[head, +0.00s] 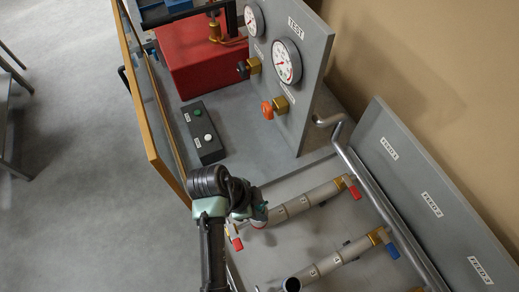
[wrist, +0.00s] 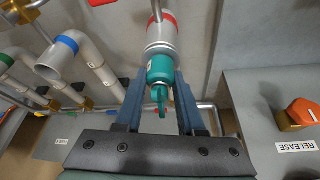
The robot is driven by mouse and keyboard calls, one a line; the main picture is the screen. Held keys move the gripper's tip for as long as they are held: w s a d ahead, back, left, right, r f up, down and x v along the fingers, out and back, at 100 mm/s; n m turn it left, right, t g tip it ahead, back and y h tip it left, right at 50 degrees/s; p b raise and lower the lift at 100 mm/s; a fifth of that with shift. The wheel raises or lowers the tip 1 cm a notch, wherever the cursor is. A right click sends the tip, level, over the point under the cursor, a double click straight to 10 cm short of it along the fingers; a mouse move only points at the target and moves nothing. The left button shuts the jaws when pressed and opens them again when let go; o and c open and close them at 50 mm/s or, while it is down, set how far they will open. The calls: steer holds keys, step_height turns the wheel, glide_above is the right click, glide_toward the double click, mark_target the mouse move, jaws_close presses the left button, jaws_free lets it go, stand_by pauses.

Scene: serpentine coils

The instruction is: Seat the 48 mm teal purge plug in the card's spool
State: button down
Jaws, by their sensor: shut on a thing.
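The teal purge plug (wrist: 161,72) is between the two blue fingers of my gripper (wrist: 157,80) in the wrist view. Its teal handle points back toward the wrist. The plug's front end meets the open end of a grey spool with a red band (wrist: 160,27), roughly in line with it. I cannot tell how deep it sits. In the head view my gripper (head: 258,212) is at the near end of the upper spool (head: 300,205), and the arm hides most of the plug. No card is readable.
A second spool (head: 335,262) lies below; a blue-banded pipe end (wrist: 61,50) is beside mine in the wrist view. The TEST panel (head: 300,75) with gauges, an orange RELEASE knob (wrist: 299,113), a button box (head: 203,132) and a bent steel pipe (head: 375,190) stand close.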

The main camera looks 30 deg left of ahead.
steer(key=shift+s+f, duration=0.1)
steer(key=shift+f, duration=0.05)
steer(key=shift+c, duration=2.2)
jaws_free()
steer(key=p+v, duration=0.3)
steer(key=v, duration=1)
